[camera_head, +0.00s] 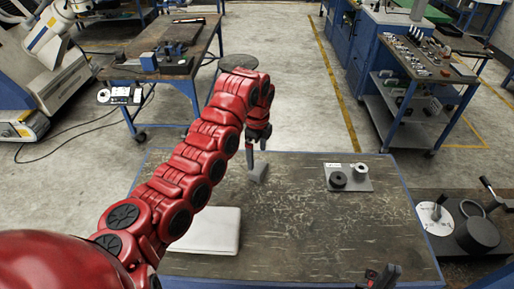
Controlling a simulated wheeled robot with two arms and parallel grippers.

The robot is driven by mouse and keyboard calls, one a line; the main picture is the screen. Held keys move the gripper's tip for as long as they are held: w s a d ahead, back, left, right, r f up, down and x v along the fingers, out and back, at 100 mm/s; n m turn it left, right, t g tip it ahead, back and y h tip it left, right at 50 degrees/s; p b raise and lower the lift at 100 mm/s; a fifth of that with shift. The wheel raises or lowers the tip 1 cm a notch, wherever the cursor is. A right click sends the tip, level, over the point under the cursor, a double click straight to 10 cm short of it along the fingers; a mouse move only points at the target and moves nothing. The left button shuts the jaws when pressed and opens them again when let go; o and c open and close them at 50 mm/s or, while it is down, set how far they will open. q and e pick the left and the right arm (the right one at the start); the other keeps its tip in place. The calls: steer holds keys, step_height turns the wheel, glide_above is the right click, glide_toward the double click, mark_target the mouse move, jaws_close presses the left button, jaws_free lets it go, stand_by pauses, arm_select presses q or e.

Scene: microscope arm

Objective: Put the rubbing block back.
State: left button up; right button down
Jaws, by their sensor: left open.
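My left arm comes in from the left and bends down, with its gripper (257,139) open above the back of the dark worn table (310,240). A small grey block-like piece (258,173) stands on the table just under this gripper; it may be the rubbing block. Whether the fingers touch it cannot be told. A light grey plate (362,184) to the right holds a black round piece (338,180) and a pale cylinder (361,171). Part of my right gripper (382,276) shows at the bottom edge; its jaws are unclear.
A flat white box (215,233) lies on the table, partly behind my left arm. A lower surface at the right holds a dark cylinder (477,235) and a white disc (434,219). Workbenches stand behind.

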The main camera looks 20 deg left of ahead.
mark_target(257, 167)
arm_select(q)
steer(key=shift+r+b, duration=0.7)
steer(key=shift+r, duration=1.95)
